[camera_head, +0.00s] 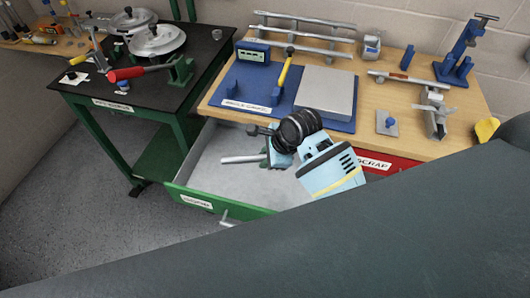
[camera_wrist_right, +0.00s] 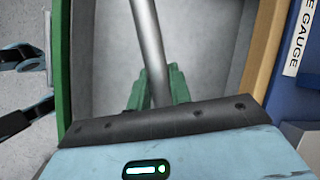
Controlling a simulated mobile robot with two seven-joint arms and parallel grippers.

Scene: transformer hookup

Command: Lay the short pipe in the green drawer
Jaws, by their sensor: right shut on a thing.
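The green drawer (camera_head: 222,205) is pulled out from under the wooden bench, with a pale grey, empty-looking floor. My right gripper (camera_head: 268,158) is over the drawer, its green fingers shut on the short pipe (camera_head: 238,159). The pipe is a plain grey metal tube. It points left from the fingers in the head view, roughly level; I cannot tell whether it touches the drawer floor. In the right wrist view the pipe (camera_wrist_right: 150,45) runs up from between the fingers (camera_wrist_right: 155,90), inside the drawer walls (camera_wrist_right: 63,70).
A red drawer labelled SCRAP (camera_head: 404,164) is to the right, partly behind my wrist. On the bench stand a blue gauge board (camera_head: 235,95), a pipe rack (camera_head: 305,37) and a blue vise-like stand (camera_head: 460,50). A black-topped table (camera_head: 120,85) stands left. My dark arm link covers the front.

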